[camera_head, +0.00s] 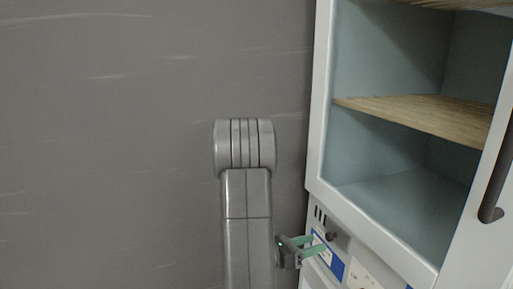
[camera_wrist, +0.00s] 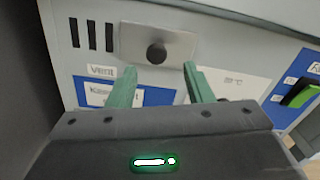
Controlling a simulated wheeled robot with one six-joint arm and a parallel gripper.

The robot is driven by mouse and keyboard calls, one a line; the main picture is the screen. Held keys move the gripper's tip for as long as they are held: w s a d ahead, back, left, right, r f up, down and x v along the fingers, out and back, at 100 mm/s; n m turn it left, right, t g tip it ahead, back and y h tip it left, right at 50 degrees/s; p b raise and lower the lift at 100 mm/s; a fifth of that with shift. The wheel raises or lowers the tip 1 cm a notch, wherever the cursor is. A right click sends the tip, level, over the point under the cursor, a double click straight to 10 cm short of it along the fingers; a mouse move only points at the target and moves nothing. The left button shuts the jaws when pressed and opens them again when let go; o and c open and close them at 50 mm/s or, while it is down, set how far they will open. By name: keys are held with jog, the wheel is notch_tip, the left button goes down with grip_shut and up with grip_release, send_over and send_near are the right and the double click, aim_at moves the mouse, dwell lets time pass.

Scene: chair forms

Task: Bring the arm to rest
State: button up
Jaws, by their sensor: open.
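My gripper (camera_head: 315,245) is low in the head view, in front of the lower panel of a white cabinet. Its two green fingers also show in the wrist view (camera_wrist: 156,86), apart and with nothing between them. A dark round knob (camera_wrist: 157,53) on a grey plate (camera_wrist: 185,44) lies beyond the fingertips in the wrist view. The knob also shows in the head view (camera_head: 331,236), just above the fingertips. I cannot tell whether the fingers touch the panel.
The cabinet (camera_head: 318,120) fills the right side, with an empty wooden shelf (camera_head: 420,115) and a dark door handle (camera_head: 493,185). Labels and a green switch (camera_wrist: 300,95) are on the panel. A plain grey wall (camera_head: 120,130) lies to the left.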

aim_at(328, 238)
jog(key=shift+b+x, duration=0.3)
jog(key=shift+x, duration=2.15)
jog(key=shift+r, duration=0.1)
